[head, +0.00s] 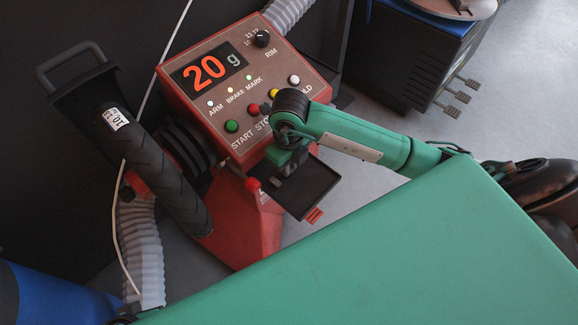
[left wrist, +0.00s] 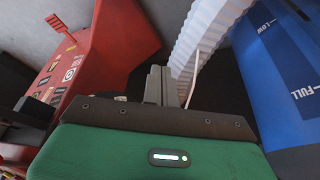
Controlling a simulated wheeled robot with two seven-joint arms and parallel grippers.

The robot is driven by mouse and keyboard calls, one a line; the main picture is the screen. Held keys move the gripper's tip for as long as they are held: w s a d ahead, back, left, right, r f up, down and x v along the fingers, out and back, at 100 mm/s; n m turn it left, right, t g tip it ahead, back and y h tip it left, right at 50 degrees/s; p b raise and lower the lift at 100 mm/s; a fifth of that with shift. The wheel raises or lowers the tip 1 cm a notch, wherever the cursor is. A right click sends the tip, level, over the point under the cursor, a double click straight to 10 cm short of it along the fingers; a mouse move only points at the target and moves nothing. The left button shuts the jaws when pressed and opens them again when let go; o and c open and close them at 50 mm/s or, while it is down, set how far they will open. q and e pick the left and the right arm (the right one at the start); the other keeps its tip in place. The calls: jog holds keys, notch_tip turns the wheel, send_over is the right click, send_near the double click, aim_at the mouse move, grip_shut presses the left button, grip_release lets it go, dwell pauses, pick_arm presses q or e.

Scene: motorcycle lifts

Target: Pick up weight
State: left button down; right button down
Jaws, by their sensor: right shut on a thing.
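My right gripper (head: 286,168) reaches down over the small black tray (head: 318,187) on the front of the red balancing machine (head: 246,232). It is shut on a small dark piece, which I take to be the weight; the fingers hide most of it, and I cannot tell whether it still touches the tray. My left gripper (left wrist: 160,84) shows in the left wrist view with its grey fingers close together and nothing visible between them.
The machine's panel (head: 240,85) has buttons and a display reading 20 g. White corrugated hose (head: 140,250) and a blue container (left wrist: 275,75) are near my left gripper. A dark cabinet (head: 420,55) with pedals stands at the back right.

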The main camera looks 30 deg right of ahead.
jog(key=shift+r, duration=0.1)
